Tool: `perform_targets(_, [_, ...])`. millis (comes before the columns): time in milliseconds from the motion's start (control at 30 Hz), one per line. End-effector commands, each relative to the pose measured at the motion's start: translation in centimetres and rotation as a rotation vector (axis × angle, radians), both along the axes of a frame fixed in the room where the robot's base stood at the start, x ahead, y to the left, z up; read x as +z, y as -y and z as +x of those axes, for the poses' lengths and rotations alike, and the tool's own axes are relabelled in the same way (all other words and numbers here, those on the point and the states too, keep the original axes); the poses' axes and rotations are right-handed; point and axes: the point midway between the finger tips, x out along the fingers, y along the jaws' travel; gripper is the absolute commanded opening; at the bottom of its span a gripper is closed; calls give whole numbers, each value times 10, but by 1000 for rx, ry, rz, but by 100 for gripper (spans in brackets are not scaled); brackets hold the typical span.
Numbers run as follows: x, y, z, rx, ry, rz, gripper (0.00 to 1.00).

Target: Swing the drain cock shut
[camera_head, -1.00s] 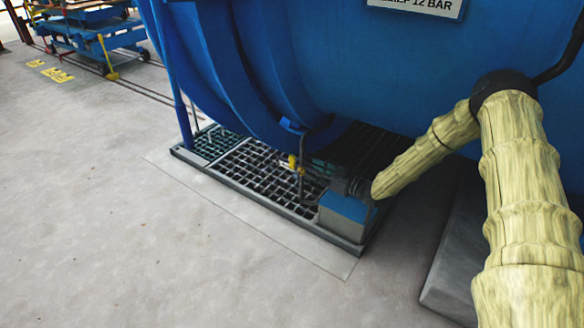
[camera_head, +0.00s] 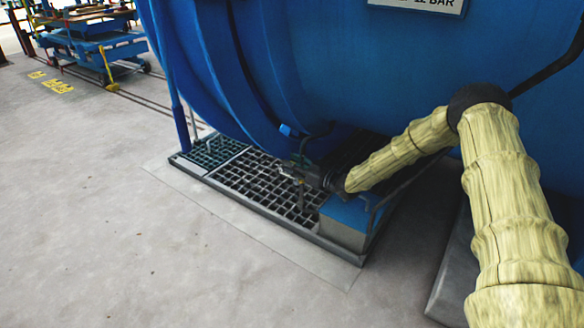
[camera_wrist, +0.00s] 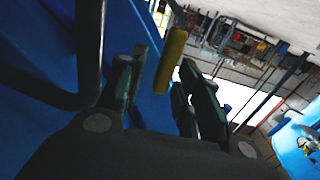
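The drain cock's yellow lever (camera_wrist: 171,60) shows in the wrist view between the two fingers of my gripper (camera_wrist: 161,78). The fingers are open, with gaps beside the lever; I cannot tell if either touches it. In the head view my gripper (camera_head: 296,170) is low under the blue vessel (camera_head: 340,70), at the drain pipe (camera_head: 300,195) over the grating. There the gripper hides the lever almost wholly.
A floor grating (camera_head: 250,185) lies below the vessel. A blue-topped box (camera_head: 347,212) stands at its right end, close under my wrist. A blue cart (camera_head: 95,45) is at the back left. Bare floor (camera_head: 130,240) lies at front left.

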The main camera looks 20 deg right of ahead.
Motion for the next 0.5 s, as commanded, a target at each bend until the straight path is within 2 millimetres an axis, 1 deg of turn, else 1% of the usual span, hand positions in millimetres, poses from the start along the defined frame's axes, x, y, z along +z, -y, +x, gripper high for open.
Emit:
perform_targets(333, [0, -2, 2, 0, -1, -1, 34])
perform_targets(467, [0, -2, 2, 0, -1, -1, 10])
perform_targets(500, [0, -1, 2, -1, -1, -1, 3])
